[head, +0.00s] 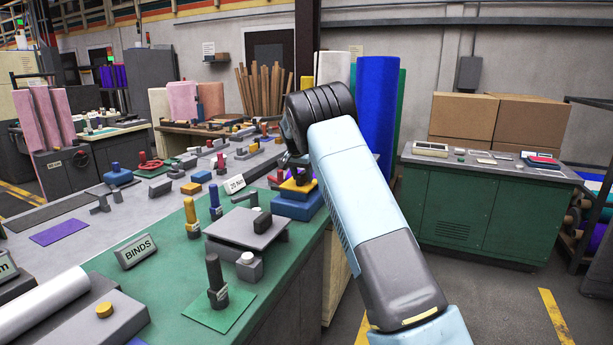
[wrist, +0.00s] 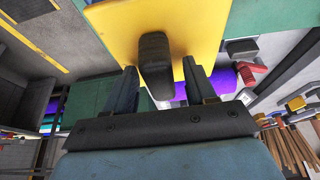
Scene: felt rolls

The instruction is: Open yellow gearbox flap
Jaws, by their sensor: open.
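The yellow gearbox flap (head: 298,187) lies on top of a blue box (head: 293,207) at the right edge of the bench. In the wrist view the flap (wrist: 120,32) is a flat yellow panel with a dark, rounded upright handle (wrist: 155,62). My gripper (wrist: 160,72) is open, with one finger on each side of the handle and a visible gap at both sides. In the head view my arm's wrist hides most of the gripper and part of the flap.
A grey raised plate (head: 246,229) with a dark knob stands just in front of the blue box. Small blocks and levers crowd the bench behind. A tall blue roll (head: 377,115) stands behind my arm. A green cabinet (head: 470,210) is at right, with open floor before it.

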